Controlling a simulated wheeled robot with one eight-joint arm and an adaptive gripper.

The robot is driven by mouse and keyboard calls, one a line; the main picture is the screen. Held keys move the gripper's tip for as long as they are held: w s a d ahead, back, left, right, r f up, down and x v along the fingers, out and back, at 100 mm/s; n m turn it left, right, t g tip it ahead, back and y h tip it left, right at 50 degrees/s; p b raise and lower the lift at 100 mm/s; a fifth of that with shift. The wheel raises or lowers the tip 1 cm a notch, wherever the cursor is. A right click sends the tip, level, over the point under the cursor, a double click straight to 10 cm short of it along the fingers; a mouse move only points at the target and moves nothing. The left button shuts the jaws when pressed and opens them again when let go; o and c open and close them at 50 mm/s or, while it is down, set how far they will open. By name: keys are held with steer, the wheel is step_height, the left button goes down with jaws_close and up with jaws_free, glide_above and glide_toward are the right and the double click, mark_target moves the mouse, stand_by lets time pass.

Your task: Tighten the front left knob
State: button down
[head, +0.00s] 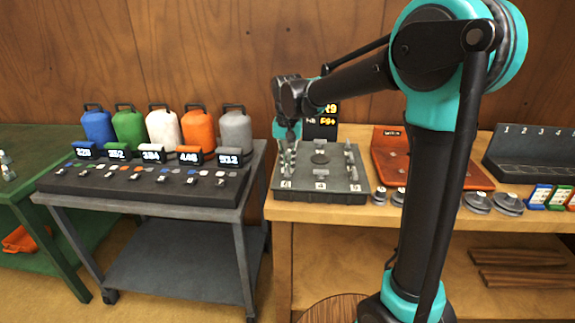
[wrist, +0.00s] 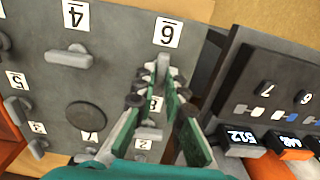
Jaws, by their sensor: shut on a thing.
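The grey knob plate (head: 320,190) lies on the wooden bench with several lever-like knobs around a dark round disc (wrist: 86,117). Its front left knob (wrist: 163,62), by the label 6 (wrist: 167,32), stands at the plate's corner. My gripper (wrist: 163,76) has its green-padded fingers closed on this knob from either side. In the head view my gripper (head: 289,142) reaches down over the plate's left side, and the knob there is largely hidden. The front middle knob (wrist: 68,58), by label 4, is clear of the fingers.
A grey cart to the left carries a dark tray (head: 140,190) and several coloured canisters with number displays. A dark sign (head: 322,125) stands behind the plate, partly hidden. A red tray (head: 385,165) and weights lie to the right.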

mark_target(287, 168)
steer(key=c, duration=1.6)
jaws_free()
steer(key=shift+r, duration=0.1)
step_height(287, 168, up, 12)
steer(key=shift+f, duration=0.1)
